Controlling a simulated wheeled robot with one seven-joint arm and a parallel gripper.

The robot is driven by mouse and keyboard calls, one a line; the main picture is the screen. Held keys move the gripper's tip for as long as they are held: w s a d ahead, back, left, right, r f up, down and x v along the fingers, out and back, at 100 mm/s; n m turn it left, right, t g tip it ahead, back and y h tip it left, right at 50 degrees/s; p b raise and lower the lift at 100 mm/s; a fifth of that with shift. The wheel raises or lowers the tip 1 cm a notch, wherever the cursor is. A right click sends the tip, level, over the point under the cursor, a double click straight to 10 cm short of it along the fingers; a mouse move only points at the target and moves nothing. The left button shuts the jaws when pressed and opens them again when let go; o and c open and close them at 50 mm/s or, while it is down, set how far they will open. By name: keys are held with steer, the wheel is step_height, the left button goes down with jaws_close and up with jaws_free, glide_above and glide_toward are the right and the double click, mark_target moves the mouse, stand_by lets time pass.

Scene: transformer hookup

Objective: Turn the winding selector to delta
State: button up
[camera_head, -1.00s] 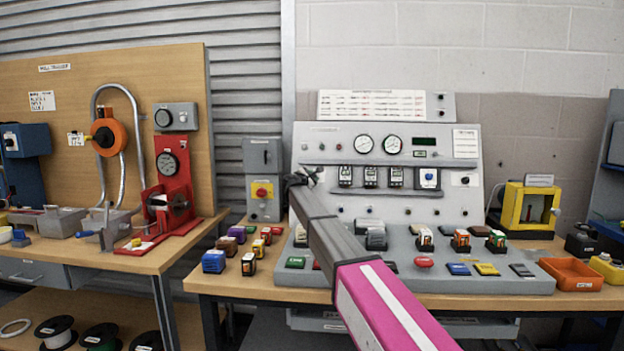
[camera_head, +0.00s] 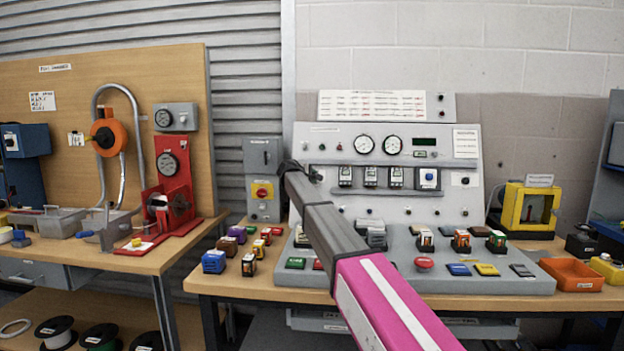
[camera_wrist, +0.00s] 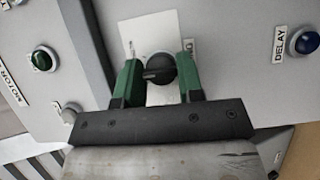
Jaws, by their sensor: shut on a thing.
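In the wrist view a black rotary selector knob (camera_wrist: 158,69) sits on a white plate on the grey panel. My gripper (camera_wrist: 160,76) is at the knob, with one green finger on each side, shut on it. Lettering beside the plate is mostly covered by the right finger, so I cannot read the knob's setting. In the head view my dark wrist end (camera_head: 291,170) is at the left part of the grey console (camera_head: 465,205). The knob and fingertips are not clear there.
A green button (camera_wrist: 42,60) and a blue DELAY button (camera_wrist: 305,41) flank the knob in the wrist view. The console has gauges (camera_head: 364,145) above and coloured blocks along its base. A grey box with a red-and-yellow switch (camera_head: 262,190) stands just left of my wrist.

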steer(key=m+g+y, duration=0.1)
steer(key=m, duration=0.3)
steer(key=shift+r+g, duration=0.1)
steer(key=shift+g, duration=0.3)
steer(key=shift+m+g+y, duration=0.4)
steer(key=shift+m+y, duration=0.3)
steer(key=shift+m, duration=0.5)
steer(key=o, duration=0.9)
steer(key=shift+r, duration=0.1)
steer(key=v, duration=1)
steer(key=shift+s+a+r, duration=0.1)
steer(key=shift+s+r, duration=0.15)
